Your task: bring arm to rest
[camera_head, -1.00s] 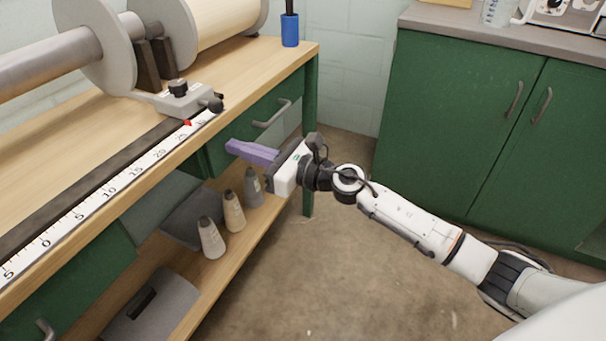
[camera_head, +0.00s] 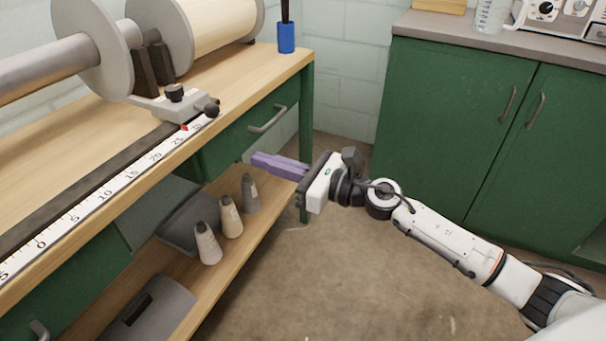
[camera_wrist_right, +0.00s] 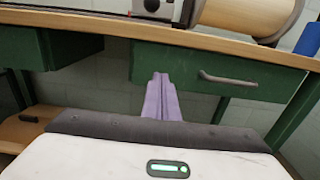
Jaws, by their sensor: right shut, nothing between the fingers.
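My right gripper (camera_head: 254,158) has purple fingers that point left, toward the front of the workbench. Its fingers are closed together with nothing between them. It hangs in the air beside the bench, below the benchtop's height in the picture. In the right wrist view the closed fingers (camera_wrist_right: 162,75) point at the green drawer front (camera_wrist_right: 220,78). My right arm (camera_head: 440,235) reaches in from the lower right. My left gripper is not in view.
The wooden workbench (camera_head: 75,120) carries a ruler (camera_head: 120,180), a sliding clamp (camera_head: 175,100), a large roller (camera_head: 200,35) and a blue cup (camera_head: 286,38). Green cabinets (camera_head: 450,120) stand behind. The floor (camera_head: 320,270) is clear.

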